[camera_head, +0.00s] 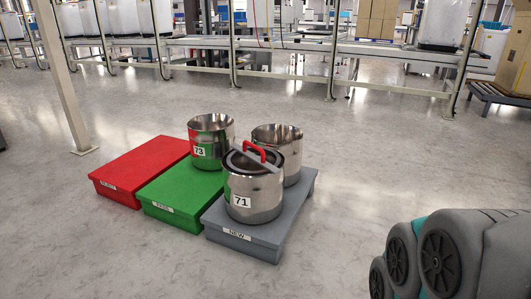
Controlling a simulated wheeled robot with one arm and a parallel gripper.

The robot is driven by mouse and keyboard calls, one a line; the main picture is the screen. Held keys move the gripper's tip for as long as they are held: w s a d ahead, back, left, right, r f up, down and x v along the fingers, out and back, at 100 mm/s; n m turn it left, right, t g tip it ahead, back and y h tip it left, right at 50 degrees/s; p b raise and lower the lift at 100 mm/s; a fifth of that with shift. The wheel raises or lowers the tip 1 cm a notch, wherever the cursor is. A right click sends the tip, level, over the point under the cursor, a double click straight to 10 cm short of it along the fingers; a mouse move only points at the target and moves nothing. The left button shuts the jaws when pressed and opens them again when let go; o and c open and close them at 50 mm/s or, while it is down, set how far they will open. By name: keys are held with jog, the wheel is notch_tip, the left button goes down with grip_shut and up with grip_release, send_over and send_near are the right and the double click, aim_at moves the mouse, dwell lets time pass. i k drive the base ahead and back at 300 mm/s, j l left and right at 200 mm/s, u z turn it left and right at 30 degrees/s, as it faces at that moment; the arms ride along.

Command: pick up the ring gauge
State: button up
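What looks like the ring gauge (241,163), a dark ring with a grey bar and a raised red handle (255,150), lies at the top of the steel pot marked 71 (254,204). I cannot tell whether it rests on the rim or sits slightly inside. The pot stands upright at the front of the grey platform labelled NEW (243,236). Grey and teal links of my arm show at the lower right, well apart from the pot. My gripper is out of view.
A second steel pot (290,171) stands behind on the grey platform. A pot marked 73 (208,160) stands on the green platform (160,196). The red platform (125,172) is empty. A pale post (62,75) rises at left. Floor in front is clear.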

aim_at(247, 151)
jog(key=i+j+z, duration=0.25)
jog(key=i+j, duration=0.15)
jog(key=j, duration=0.25)
jog(key=i+j+z, duration=0.1)
jog(key=j, duration=0.25)
jog(key=i+j+z, duration=0.25)
jog(key=i+j, duration=0.15)
jog(key=j, duration=0.35)
